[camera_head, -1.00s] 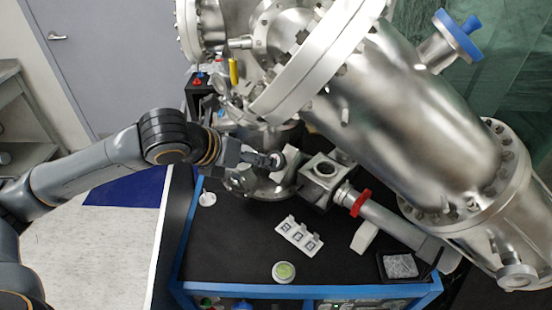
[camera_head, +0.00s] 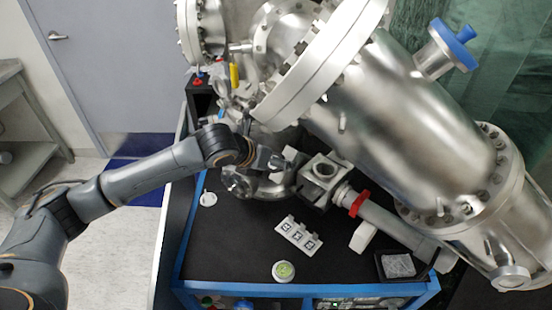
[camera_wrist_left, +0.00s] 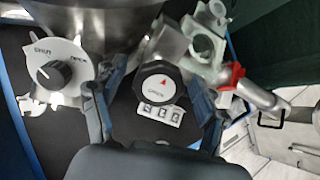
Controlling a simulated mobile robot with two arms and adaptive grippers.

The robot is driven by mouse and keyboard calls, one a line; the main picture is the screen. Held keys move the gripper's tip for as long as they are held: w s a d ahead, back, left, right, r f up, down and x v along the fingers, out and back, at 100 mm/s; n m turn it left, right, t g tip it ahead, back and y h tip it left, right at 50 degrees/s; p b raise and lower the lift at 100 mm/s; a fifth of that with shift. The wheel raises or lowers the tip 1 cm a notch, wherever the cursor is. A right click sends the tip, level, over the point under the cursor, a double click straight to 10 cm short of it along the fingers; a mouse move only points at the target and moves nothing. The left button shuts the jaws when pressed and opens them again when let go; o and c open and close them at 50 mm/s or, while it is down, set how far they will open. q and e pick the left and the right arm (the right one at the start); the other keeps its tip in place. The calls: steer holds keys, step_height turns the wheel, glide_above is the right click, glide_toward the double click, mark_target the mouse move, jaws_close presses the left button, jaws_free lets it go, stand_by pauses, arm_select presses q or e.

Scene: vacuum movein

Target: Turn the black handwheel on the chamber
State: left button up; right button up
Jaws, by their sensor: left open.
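The black handwheel (camera_wrist_left: 158,86) shows in the left wrist view. It has a pale face with a red arrow and lettering that seems to read OPEN. My left gripper (camera_wrist_left: 156,78) is open, with one finger on each side of the wheel; I cannot tell whether either touches it. In the head view my left gripper (camera_head: 266,160) is beside the chamber's lower steel fittings, and the wheel is mostly hidden by my wrist there. The large steel chamber (camera_head: 405,110) fills the upper right. My right gripper is out of view.
A white dial with a black knob (camera_wrist_left: 57,74) sits left of the fingers. A white marker block (camera_head: 298,234), a green-topped round piece (camera_head: 284,271) and a black tray (camera_head: 402,265) lie on the black cart top (camera_head: 230,250). A pipe with a red ring (camera_head: 359,203) extends right.

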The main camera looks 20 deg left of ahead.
arm_select(q)
steer(key=shift+w+f, duration=0.15)
steer(key=shift+f, duration=0.05)
steer(key=c, duration=1.2)
steer(key=shift+o, duration=0.2)
